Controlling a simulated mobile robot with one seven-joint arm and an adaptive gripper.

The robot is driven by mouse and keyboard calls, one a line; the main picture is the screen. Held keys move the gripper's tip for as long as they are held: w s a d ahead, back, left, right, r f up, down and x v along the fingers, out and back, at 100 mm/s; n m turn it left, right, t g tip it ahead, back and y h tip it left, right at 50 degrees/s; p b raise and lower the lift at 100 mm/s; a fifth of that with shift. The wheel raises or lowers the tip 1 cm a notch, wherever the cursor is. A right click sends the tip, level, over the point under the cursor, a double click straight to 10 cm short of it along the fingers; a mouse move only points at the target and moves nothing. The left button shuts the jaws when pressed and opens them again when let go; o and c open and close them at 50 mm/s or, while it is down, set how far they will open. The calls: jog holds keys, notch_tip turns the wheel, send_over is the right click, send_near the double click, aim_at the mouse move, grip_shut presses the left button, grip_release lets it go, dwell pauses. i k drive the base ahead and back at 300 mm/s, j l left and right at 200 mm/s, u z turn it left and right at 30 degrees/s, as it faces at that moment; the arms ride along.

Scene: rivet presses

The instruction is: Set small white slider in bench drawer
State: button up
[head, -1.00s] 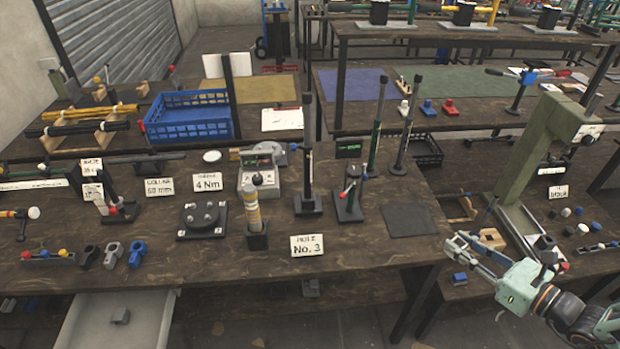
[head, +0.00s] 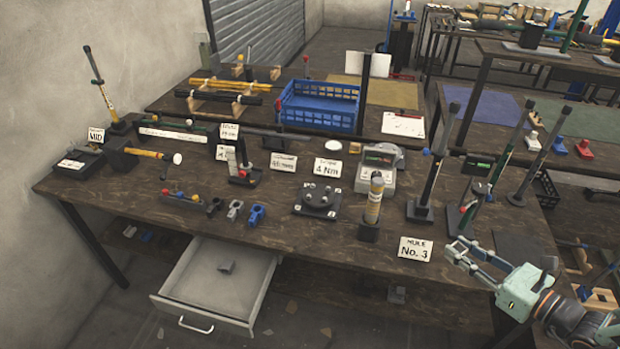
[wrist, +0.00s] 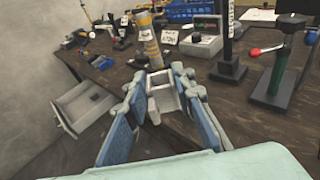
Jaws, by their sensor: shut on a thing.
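My gripper (head: 462,254) is at the right in the head view, in front of the bench's right part. In the wrist view my gripper (wrist: 165,98) is shut on a small white slider (wrist: 163,99), a channel-shaped piece held between the blue finger pads. The slider is too small to make out clearly in the head view. The bench drawer (head: 238,293) is pulled open below the bench's front edge, left of my gripper. It also shows at the left in the wrist view (wrist: 70,122). A small grey block (head: 226,267) lies inside near its back.
A blue crate (head: 319,106) stands on the bench behind.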

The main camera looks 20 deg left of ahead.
aim_at(196, 284)
jog(key=j+u, duration=0.3)
jog(key=j, duration=0.3)
jog(key=j+u, duration=0.3)
jog(key=j, duration=1)
jog(key=i+j+u, duration=0.1)
jog(key=j, duration=0.55)
jog(key=i+j, duration=0.1)
jog(key=j, duration=0.55)
jog(key=i, duration=0.5)
jog(key=j, duration=0.1)
